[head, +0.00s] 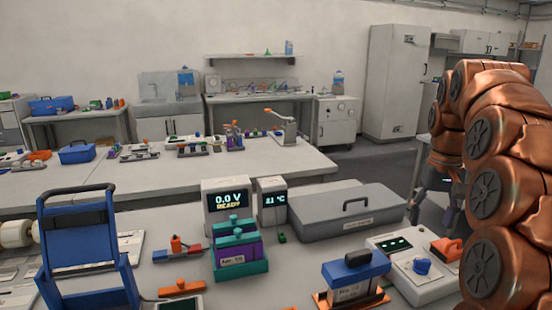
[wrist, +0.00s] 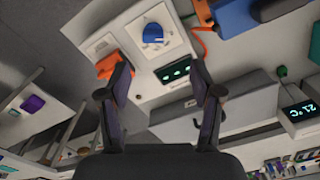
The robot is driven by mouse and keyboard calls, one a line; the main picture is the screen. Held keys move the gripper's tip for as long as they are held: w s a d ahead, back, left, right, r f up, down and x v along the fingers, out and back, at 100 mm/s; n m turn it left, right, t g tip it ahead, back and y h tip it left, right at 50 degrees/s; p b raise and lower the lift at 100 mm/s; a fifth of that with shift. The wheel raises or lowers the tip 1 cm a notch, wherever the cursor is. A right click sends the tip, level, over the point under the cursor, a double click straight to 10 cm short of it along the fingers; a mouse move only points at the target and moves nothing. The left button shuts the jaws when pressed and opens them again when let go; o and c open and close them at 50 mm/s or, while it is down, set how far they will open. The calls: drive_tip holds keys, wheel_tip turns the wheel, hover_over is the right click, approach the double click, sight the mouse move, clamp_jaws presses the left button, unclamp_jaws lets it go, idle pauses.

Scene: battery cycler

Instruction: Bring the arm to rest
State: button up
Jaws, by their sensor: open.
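My gripper (wrist: 160,88) is open and empty in the wrist view, its two dark fingers spread apart. Beyond the fingers, a white control box (wrist: 147,50) with a blue knob and a small green-lit display shows on the bench. In the head view my copper-coloured arm is folded at the right side. The gripper appears only partly behind the arm there, and its fingers are hard to make out. The same control box (head: 408,268) stands on the bench just left of the arm.
A meter reading 0.0 V (head: 228,200) stands behind a purple-and-teal block (head: 238,250). A blue folding frame (head: 85,250) is at left. Grey floor (head: 370,165) is clear at right.

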drive_tip(key=s+a+f+n+g+p, duration=0.1)
drive_tip(key=s+a+f+n+p, duration=0.15)
drive_tip(key=s+a, duration=0.7)
drive_tip(key=s+a+f+n+p, duration=0.1)
drive_tip(key=s+a+f+p, duration=0.2)
drive_tip(key=s+a, duration=0.6)
drive_tip(key=s+f, duration=0.2)
drive_tip(key=s, duration=0.3)
drive_tip(key=s+a+f+p, duration=0.1)
drive_tip(key=s+f, duration=0.1)
drive_tip(key=s, duration=0.4)
drive_tip(key=shift+s+f+g+p, duration=0.25)
drive_tip(key=shift+s+g+p, duration=0.05)
drive_tip(key=shift+g, duration=0.1)
